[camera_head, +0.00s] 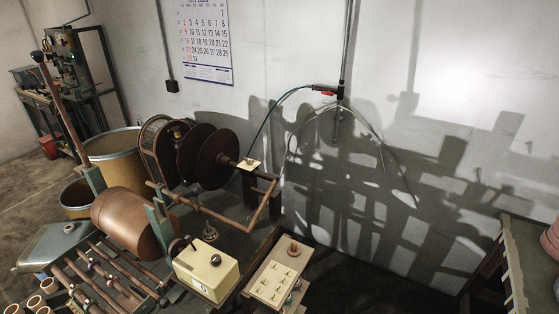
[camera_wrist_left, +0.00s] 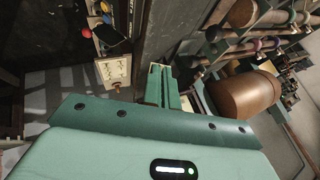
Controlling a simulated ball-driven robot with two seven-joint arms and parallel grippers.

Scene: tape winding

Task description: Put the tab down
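A small cream tab-like square (camera_head: 249,164) shows at the right of the dark discs in the head view, with a small brown thing on it. I cannot tell whether it is the tab or what supports it. My left gripper's green body fills the bottom of the left wrist view. Green parallel pieces (camera_wrist_left: 165,86) stand just beyond its edge; I cannot tell whether they are its fingers or a machine bracket. Its grip is unclear. No arm shows clearly in the head view, and my right gripper is not in view.
A brown roller (camera_head: 132,224) lies on the machine, also seen in the left wrist view (camera_wrist_left: 244,95). Dark discs (camera_head: 215,158) stand behind it. A cream box (camera_head: 207,270) with a black knob and a cream board (camera_head: 268,283) with small hooks sit in front.

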